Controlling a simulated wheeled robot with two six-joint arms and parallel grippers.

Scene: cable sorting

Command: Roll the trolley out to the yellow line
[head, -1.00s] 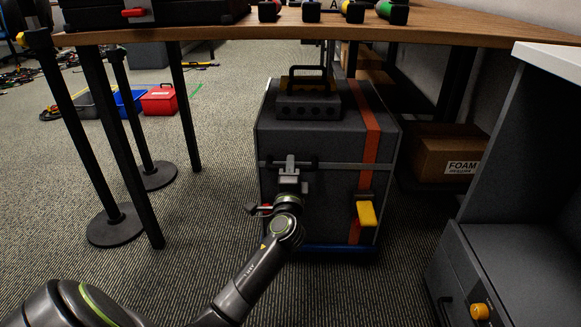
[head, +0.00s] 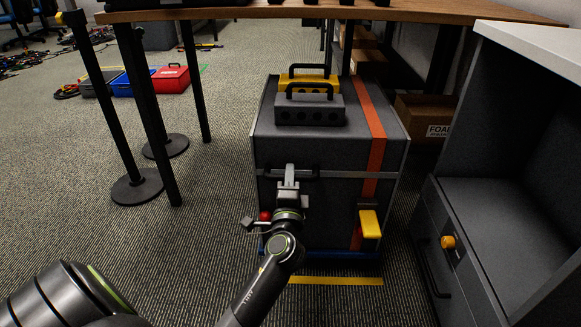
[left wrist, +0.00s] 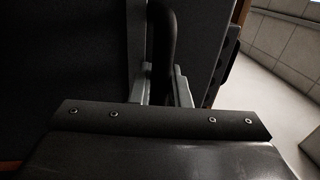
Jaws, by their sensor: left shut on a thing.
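The trolley (head: 325,150) is a dark grey box with an orange stripe and a blue base, standing at the front edge of the wooden table. My left gripper (head: 288,178) is shut on the black handle on the trolley's front; the handle also shows between the fingers in the left wrist view (left wrist: 161,50). The yellow line (head: 337,281) lies on the carpet just in front of the trolley's base, on the near side. A yellow pedal-like part (head: 370,224) sticks out at the trolley's lower right. My right gripper is not in view.
A grey case (head: 310,110) and a yellow case (head: 318,83) ride on the trolley's top. A grey cabinet (head: 470,250) stands close on the right. Black posts (head: 160,120) stand on the left. Carpet at lower left is open.

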